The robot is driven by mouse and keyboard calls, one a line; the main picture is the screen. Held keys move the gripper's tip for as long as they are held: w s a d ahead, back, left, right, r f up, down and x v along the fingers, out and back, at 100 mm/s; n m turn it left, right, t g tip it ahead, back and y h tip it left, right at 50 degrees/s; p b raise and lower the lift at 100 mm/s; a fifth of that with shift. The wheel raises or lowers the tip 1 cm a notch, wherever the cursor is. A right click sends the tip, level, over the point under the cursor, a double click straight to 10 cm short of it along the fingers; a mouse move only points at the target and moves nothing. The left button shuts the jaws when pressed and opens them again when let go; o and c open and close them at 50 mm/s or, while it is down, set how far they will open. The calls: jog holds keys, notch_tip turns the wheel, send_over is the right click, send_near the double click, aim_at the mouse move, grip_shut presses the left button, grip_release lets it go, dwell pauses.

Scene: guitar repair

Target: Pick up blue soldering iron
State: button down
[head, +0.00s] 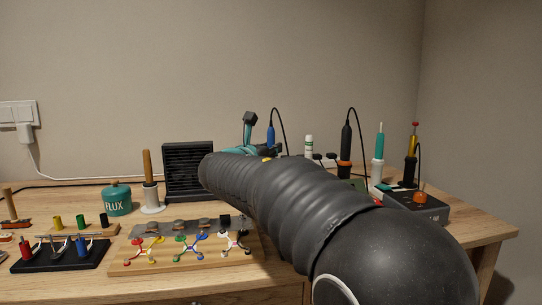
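The blue soldering iron (270,136) stands upright toward the back of the bench, with a black cable arching from its top. Its lower part is hidden behind my black ribbed arm, which reaches from the lower right to the middle of the picture. My gripper cannot be made out, so I cannot tell whether it is near or touching the iron. A teal piece with a dark upright head stands just left of the iron; I cannot tell what it is.
A black iron (346,138) and a teal-handled tool (380,142) stand to the right. A dark slatted box (188,171), a teal flux jar (117,200) and a wooden board with colored clips (172,256) are on the left. The wooden bench (478,226) has some bare surface at right.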

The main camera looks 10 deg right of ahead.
notch_tip(320, 180, up, 10)
jog(key=p, duration=0.2)
jog(key=shift+p, duration=0.3)
dwell(0.3)
jog(key=c, duration=1.7)
grip_release()
grip_shut()
jog(key=shift+r+p, duration=0.55)
jog(key=shift+p, duration=0.05)
jog(key=shift+f, duration=0.1)
